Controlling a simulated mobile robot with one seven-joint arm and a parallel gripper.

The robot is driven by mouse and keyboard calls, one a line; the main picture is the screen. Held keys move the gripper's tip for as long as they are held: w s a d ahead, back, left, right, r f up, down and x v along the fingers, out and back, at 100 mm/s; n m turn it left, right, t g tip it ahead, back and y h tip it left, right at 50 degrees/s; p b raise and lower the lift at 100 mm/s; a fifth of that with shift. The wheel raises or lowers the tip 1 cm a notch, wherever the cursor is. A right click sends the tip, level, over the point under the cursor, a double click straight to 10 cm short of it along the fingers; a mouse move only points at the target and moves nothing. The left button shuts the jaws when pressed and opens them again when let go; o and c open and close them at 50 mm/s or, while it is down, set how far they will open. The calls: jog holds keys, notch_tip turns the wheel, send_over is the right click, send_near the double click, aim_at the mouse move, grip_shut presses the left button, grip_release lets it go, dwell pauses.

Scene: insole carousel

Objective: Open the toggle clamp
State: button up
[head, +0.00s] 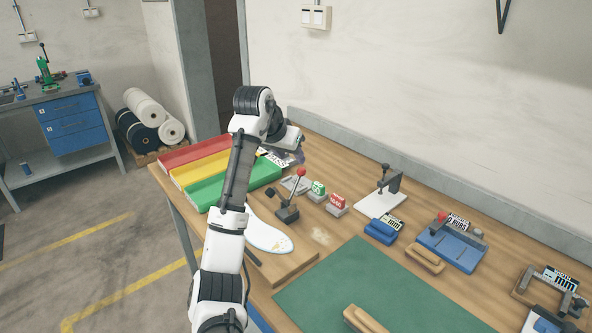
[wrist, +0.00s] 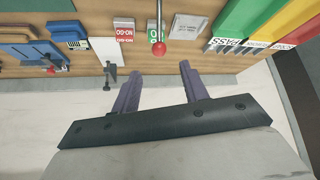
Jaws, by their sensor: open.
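The toggle clamp (head: 288,213) has a dark base on a wooden board. Its lever stands up, slightly tilted, with a red ball knob (head: 300,172) on top. A white insole (head: 268,236) lies on the board beside the clamp. In the wrist view the red knob (wrist: 159,48) shows just past my fingertips, near the line between them; the clamp's base cannot be made out there. My gripper (wrist: 159,72) is open and empty, with two purple-grey fingers apart. In the head view my gripper (head: 296,154) is partly hidden behind my wrist, above the back of the table.
Red, yellow and green bins (head: 237,184) stand at the table's left. GO (head: 318,190) and NO-GO (head: 337,203) blocks sit behind the clamp. A white stand (head: 381,204), a blue gauge (head: 381,230) and a blue fixture (head: 452,247) are to the right. A green mat (head: 375,290) lies in front.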

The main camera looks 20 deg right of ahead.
jog(key=v, duration=0.3)
jog(key=shift+s+a+r, duration=0.1)
jog(key=shift+r, duration=0.2)
